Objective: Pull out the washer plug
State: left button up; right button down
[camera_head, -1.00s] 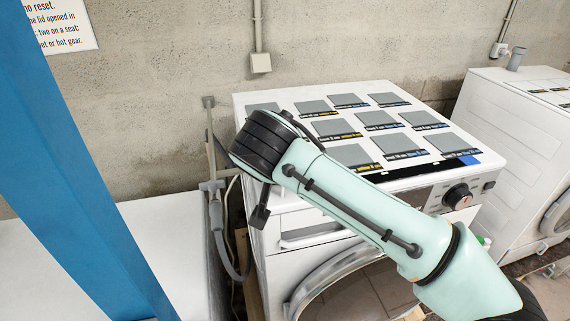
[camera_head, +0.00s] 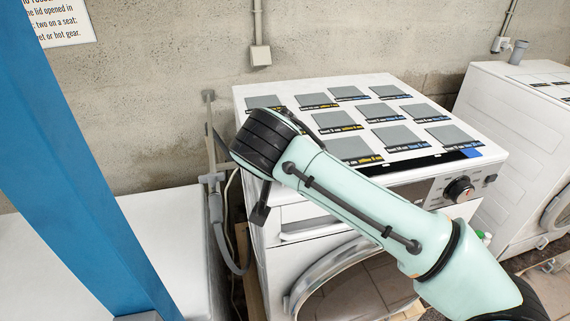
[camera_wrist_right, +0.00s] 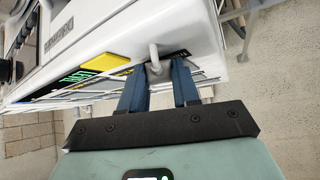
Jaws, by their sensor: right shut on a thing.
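In the right wrist view, my right gripper (camera_wrist_right: 160,84) has its two blue fingers closed around a small white, rounded plug-like piece (camera_wrist_right: 154,64). The plug cannot be seen there. My left gripper is not in view.
Several grey squares with labels cover the washer top. A grey hose and pipe (camera_head: 216,215) run along its left side. A wall box (camera_head: 261,56) is above. A second white machine (camera_head: 515,120) stands right, a white surface (camera_head: 160,240) left, and a blue post (camera_head: 75,160) in front.

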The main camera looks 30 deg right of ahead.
jog(key=shift+f, duration=0.25)
